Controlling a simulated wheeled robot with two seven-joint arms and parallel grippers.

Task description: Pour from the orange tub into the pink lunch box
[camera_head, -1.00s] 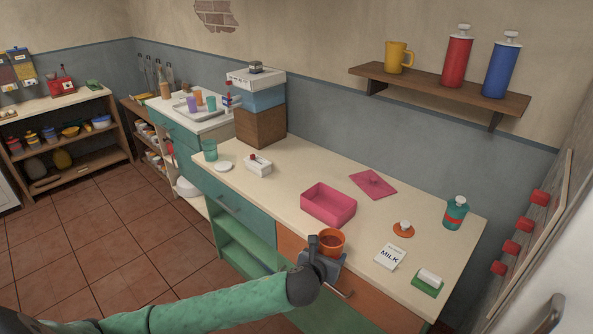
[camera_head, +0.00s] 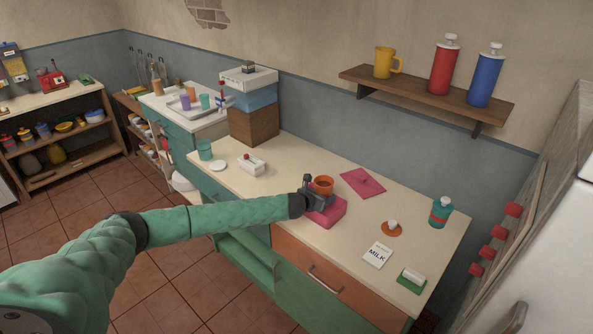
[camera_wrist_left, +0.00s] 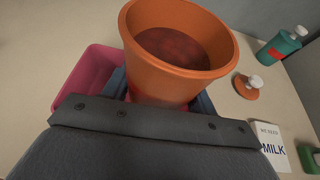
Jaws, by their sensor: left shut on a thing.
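The orange tub (camera_head: 324,187) is held upright by my left gripper (camera_head: 314,196), which is shut on it. In the left wrist view the tub (camera_wrist_left: 165,75) is open at the top and has a dark red content inside. The pink lunch box (camera_head: 332,214) stands open on the counter, below and partly behind the gripper and tub. In the left wrist view part of the lunch box (camera_wrist_left: 82,72) shows left of the tub. Its inside is mostly hidden. The right gripper is not in view.
The pink lid (camera_head: 362,182) lies behind the box. A white butter dish (camera_head: 251,165) is to the left.

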